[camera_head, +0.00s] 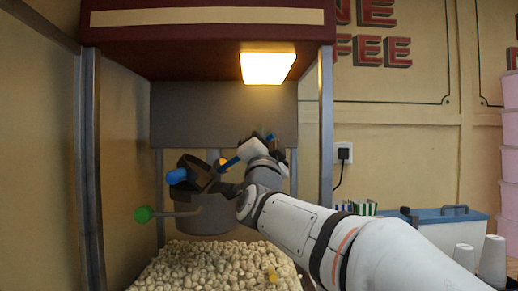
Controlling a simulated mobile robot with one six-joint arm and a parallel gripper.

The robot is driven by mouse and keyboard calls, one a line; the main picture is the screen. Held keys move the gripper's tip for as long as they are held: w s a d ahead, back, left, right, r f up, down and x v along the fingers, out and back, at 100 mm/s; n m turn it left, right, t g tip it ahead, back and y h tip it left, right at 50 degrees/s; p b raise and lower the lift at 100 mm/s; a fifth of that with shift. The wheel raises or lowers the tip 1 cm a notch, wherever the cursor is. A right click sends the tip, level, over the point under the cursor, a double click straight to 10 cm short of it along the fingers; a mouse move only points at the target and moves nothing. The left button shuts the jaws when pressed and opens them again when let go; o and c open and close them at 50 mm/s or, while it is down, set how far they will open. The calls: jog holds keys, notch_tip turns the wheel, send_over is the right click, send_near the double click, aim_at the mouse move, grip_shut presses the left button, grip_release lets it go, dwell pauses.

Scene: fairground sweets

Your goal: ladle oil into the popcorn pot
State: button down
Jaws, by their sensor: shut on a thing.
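The grey popcorn pot (203,216) hangs under the machine's canopy, above a heap of popcorn. A green-knobbed handle (145,214) sticks out on its left. A dark, tilted piece with a blue knob (177,176), perhaps the lid, stands raised at the pot's top. My gripper (246,154) is above and to the right of the pot, shut on a thin blue handle (230,163), which looks like the ladle's. The handle slopes down left toward the pot's mouth. The ladle's bowl is hidden, so I cannot tell whether it holds oil or is inside the pot.
Metal posts (326,130) and the maroon canopy (205,40) with a lit lamp (267,67) frame the space. Popcorn (215,262) lies below the pot. At right are a blue-lidded box (430,213), white cups (492,260) and stacked pink tubs (510,160).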

jog(key=d+f+m+h+b, duration=0.1)
jog(key=m+h+b, duration=0.1)
jog(key=m+b, duration=0.1)
jog(key=s+f+m+h+b, duration=0.1)
jog(key=f+m+h+b, duration=0.1)
jog(key=m+h+b, duration=0.1)
jog(key=d+f+m+h+b, duration=0.1)
jog(key=f+m+h+b, duration=0.1)
jog(key=b, duration=0.1)
jog(key=shift+s+d+m+g+h, duration=0.25)
jog(key=shift+d+m+g+h, duration=0.05)
jog(key=shift+m+h, duration=0.1)
jog(key=shift+s+r, duration=0.1)
dwell(1.0)
